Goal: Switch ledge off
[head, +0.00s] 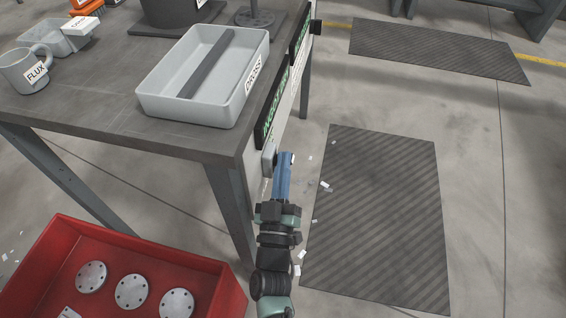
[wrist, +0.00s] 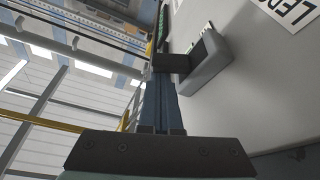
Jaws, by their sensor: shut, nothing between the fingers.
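The ledge switch is a small grey box (wrist: 208,62) with a dark front, mounted on a pale panel; a partly cut-off label (wrist: 290,8) beside it begins "LED". The grey box also shows in the head view (head: 268,158), on the table's right side below the green-lettered sign. My gripper (head: 285,160) has its blue fingers together, empty, with the tips right beside the box. In the wrist view my gripper (wrist: 164,78) reaches a dark block at the box's left edge. I cannot tell whether they touch, nor which way the switch is set.
A grey divided tray (head: 150,103) and a mug labelled FLUX (head: 25,72) stand on the table (head: 100,110). A red bin (head: 215,285) with round metal parts is at the lower left. Striped mats (head: 380,215) and small white scraps lie on the open floor to the right.

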